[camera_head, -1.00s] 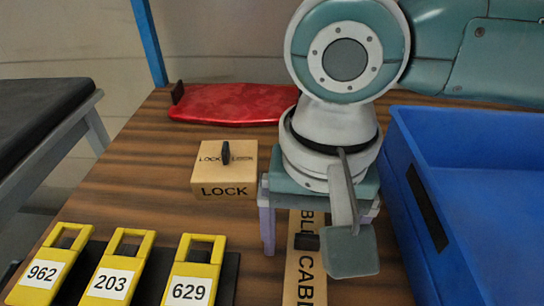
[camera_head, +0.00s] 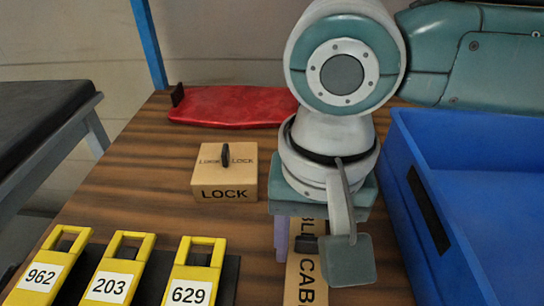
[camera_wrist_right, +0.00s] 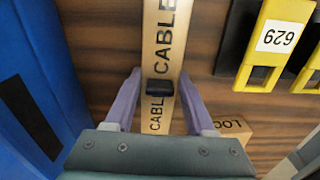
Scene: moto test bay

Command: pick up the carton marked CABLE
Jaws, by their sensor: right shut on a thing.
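The carton marked CABLE (camera_head: 305,280) is a long, narrow tan box with black lettering, lying on the wooden table below my right arm. In the right wrist view the carton (camera_wrist_right: 163,45) runs up the middle, with a dark knob (camera_wrist_right: 160,90) on its top. My right gripper (camera_wrist_right: 160,78) is shut on the carton, one lilac finger along each long side. In the head view the right gripper (camera_head: 307,246) partly hides the carton's far part, and only its left finger shows clearly. My left gripper is not in view.
A tan LOCK carton (camera_head: 225,178) with a dark knob stands left of my right gripper. A blue bin (camera_head: 455,215) stands close on the right. Yellow tags marked 962, 203 and 629 (camera_head: 192,280) lie front left. A red object (camera_head: 235,105) lies at the back.

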